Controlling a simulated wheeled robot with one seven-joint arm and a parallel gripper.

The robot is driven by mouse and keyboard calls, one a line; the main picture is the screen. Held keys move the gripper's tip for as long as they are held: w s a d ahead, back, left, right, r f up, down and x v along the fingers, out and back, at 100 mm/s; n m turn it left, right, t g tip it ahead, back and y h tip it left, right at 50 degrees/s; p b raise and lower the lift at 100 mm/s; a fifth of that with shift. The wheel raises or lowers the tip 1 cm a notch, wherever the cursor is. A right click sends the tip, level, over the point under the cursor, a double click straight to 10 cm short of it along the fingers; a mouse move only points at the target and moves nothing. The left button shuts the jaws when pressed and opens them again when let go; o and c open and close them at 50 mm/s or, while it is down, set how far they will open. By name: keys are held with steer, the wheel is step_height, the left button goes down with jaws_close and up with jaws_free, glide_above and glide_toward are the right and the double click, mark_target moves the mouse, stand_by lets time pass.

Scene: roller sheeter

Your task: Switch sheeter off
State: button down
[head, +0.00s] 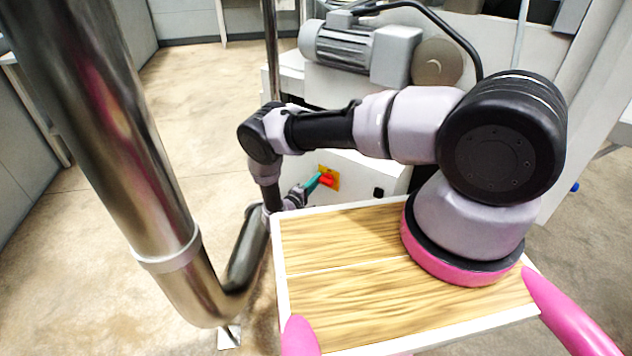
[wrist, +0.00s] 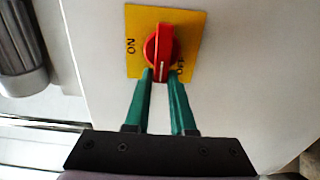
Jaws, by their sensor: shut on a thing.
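The sheeter's red rotary switch (wrist: 163,45) sits on a yellow plate (wrist: 188,22) on a pale panel. The plate reads ON at the left and OFF at the lower right, partly hidden by a finger. The red handle stands upright in the wrist view, with a white mark at its lower end. My gripper (wrist: 162,76) has its teal fingers on either side of that lower end, shut on it. In the head view the red switch (head: 327,180) and yellow plate (head: 334,172) show small, with my gripper (head: 313,183) at their left.
A grey motor (head: 340,45) and a round housing (head: 437,62) sit on the machine above the switch. A thick metal tube (head: 110,130) curves down at the left. Open floor (head: 200,90) lies behind it.

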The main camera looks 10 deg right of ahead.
steer(key=shift+s+d+f+g, duration=0.3)
steer(key=shift+s+d+f, duration=0.05)
steer(key=shift+s+d, duration=0.15)
steer(key=c, duration=0.8)
jaws_free()
steer(key=shift+a+r, duration=0.1)
steer(key=shift+r, duration=0.05)
steer(key=shift+w+a+r, duration=0.1)
steer(key=shift+w+a, duration=0.05)
steer(key=shift+w, duration=0.1)
steer(key=v, duration=1)
steer(key=shift+s+a, duration=0.25)
steer(key=shift+s, duration=0.1)
